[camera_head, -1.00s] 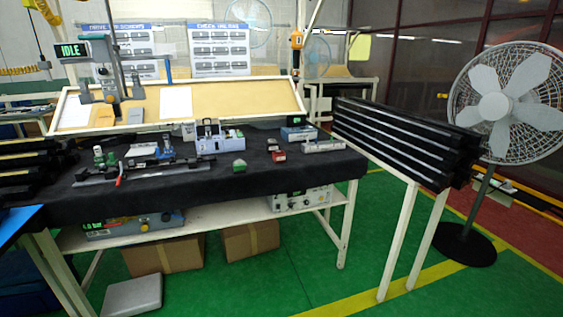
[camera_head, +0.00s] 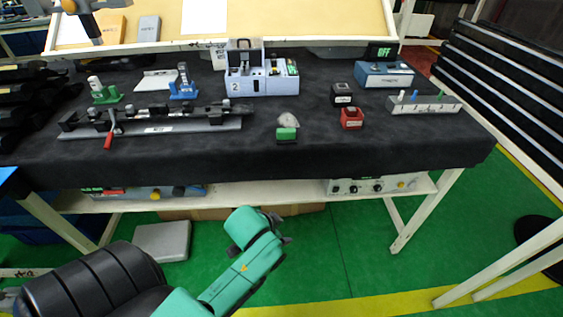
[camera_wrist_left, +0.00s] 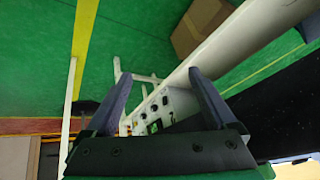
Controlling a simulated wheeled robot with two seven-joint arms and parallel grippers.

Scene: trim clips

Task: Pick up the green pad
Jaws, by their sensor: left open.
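The green pad (camera_head: 287,134) sits near the front edge of the black-covered table (camera_head: 220,165) in the head view, in a dark base. A pale grey lump (camera_head: 288,119) is just behind it. My left gripper (camera_head: 284,228) is below and in front of the table edge, well apart from the pad, with its jaws small and partly hidden in the head view. In the left wrist view, the left gripper (camera_wrist_left: 160,73) has its two fingers spread with nothing between them. The pad is not seen there. My right gripper is not in view.
A red pad (camera_head: 351,118) and a black block (camera_head: 342,94) lie right of the green pad. A long metal fixture (camera_head: 150,128) with a red lever lies left. A lilac machine (camera_head: 262,84) stands behind. A lower shelf (camera_head: 265,193) carries instruments.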

